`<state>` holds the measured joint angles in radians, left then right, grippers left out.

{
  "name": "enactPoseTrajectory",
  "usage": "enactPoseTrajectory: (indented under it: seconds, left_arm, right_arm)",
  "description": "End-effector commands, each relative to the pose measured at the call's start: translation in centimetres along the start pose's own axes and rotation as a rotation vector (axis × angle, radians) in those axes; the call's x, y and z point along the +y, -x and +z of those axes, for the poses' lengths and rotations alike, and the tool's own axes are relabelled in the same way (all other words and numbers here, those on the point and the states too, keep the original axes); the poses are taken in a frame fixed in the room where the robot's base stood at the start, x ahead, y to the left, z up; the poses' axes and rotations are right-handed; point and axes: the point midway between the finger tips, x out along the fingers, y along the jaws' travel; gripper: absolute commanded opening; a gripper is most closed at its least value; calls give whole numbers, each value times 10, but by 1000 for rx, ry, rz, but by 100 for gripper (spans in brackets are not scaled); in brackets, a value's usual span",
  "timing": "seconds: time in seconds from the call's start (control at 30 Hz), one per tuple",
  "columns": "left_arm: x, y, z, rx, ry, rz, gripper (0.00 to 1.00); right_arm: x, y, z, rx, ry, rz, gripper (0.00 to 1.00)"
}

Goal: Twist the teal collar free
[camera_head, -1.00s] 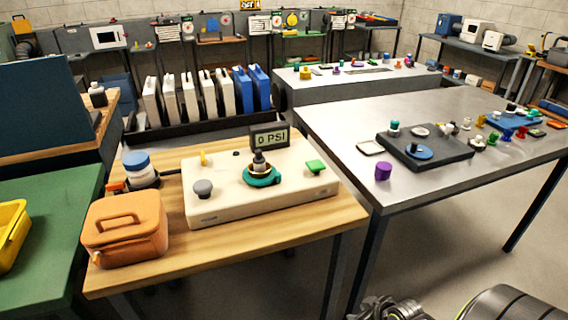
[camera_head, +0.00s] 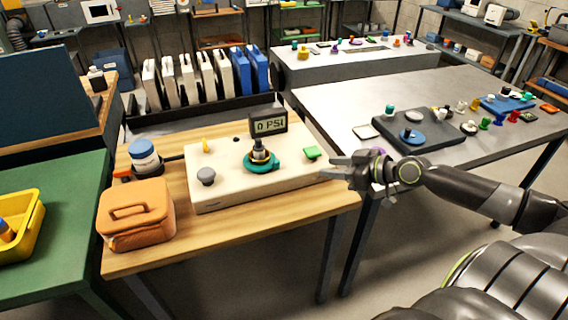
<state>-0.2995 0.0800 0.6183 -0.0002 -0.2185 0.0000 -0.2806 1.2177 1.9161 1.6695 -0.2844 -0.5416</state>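The teal collar (camera_head: 262,161) sits around the base of a dark fitting (camera_head: 259,148) on top of a cream-coloured box unit (camera_head: 225,184). A small display reading 0 PSI (camera_head: 268,123) stands just behind the fitting. My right gripper (camera_head: 338,168) is at the right end of the cream unit, pointing left toward it. Its fingers look spread apart with nothing between them. It is clear of the teal collar, to its right. My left gripper is not in view.
The cream unit also carries a green knob (camera_head: 311,152), a grey knob (camera_head: 206,176) and a yellow lever (camera_head: 205,146). An orange case (camera_head: 136,214) and a blue-lidded jar (camera_head: 143,158) stand left of it on the wooden table. A metal table (camera_head: 330,104) is at right.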

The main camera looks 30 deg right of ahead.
Motion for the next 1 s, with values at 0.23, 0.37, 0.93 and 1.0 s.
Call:
enactPoseTrajectory:
  seconds: [0.23,0.37,0.93,1.0]
  left_arm:
    - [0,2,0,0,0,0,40]
    - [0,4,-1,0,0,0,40]
    - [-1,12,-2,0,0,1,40]
    - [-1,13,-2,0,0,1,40]
  right_arm:
    - [0,-27,-2,5,-5,3,40]
    - [0,-44,-1,4,-5,2,40]
    - [-1,-132,-1,0,-7,1,40]
    - [0,-142,0,-1,-6,1,40]
